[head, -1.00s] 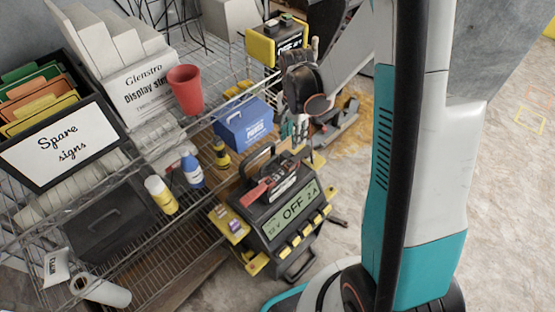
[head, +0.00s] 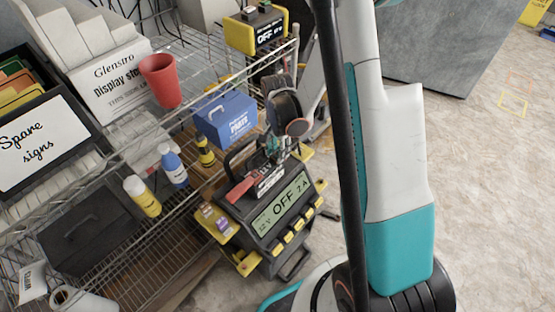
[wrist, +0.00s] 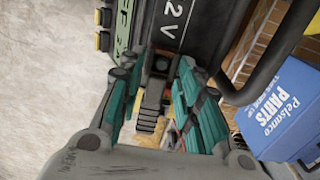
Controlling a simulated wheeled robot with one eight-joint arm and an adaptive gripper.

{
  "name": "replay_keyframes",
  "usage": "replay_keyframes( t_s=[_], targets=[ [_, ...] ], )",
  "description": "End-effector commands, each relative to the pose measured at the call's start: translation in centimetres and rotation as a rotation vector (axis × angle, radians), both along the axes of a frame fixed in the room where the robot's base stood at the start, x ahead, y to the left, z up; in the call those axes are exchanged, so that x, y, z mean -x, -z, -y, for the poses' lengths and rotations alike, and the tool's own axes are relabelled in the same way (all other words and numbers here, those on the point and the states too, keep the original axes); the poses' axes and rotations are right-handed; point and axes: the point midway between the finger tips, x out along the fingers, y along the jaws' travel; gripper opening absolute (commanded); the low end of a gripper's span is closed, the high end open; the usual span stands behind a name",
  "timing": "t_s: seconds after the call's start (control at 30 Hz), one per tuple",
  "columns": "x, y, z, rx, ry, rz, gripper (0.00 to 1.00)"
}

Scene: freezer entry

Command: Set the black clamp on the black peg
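The charger (head: 258,212), a black and yellow unit reading "OFF", stands at the wire shelf's front. A red clamp (head: 240,189) lies at its top left. My gripper (head: 275,148) is over its top back edge. In the wrist view my gripper (wrist: 158,105) has its teal fingers apart on either side of a dark ribbed piece (wrist: 148,118), which looks like the black clamp's handle; I see a gap beside it and cannot tell contact. In the head view my gripper hides that spot. I cannot make out the black peg for certain.
A blue parts box (head: 226,118) stands close behind the charger, and shows at right in the wrist view (wrist: 285,110). A black handle (wrist: 270,60) arches beside my fingers. A yellow-black unit (head: 255,30), a red cup (head: 161,80) and bottles share the shelf.

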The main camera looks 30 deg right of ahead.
Motion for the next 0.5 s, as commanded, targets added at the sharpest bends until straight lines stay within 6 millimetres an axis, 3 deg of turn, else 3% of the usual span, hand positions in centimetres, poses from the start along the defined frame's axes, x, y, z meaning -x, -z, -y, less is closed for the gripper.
replay_keyframes(
  t_s=[0.1,0.3,0.33,0.47,0.5],
  targets=[
    [0.04,1.37,-0.01,0.000,0.000,-0.001,0.32],
    [0.04,1.27,-0.02,0.000,0.000,-0.001,0.32],
    [0.04,1.26,-0.02,0.000,0.000,-0.001,0.29],
    [0.04,1.26,-0.01,0.000,0.000,-0.001,0.00],
    [0.04,1.26,-0.01,0.000,0.000,-0.001,0.00]
  ],
)
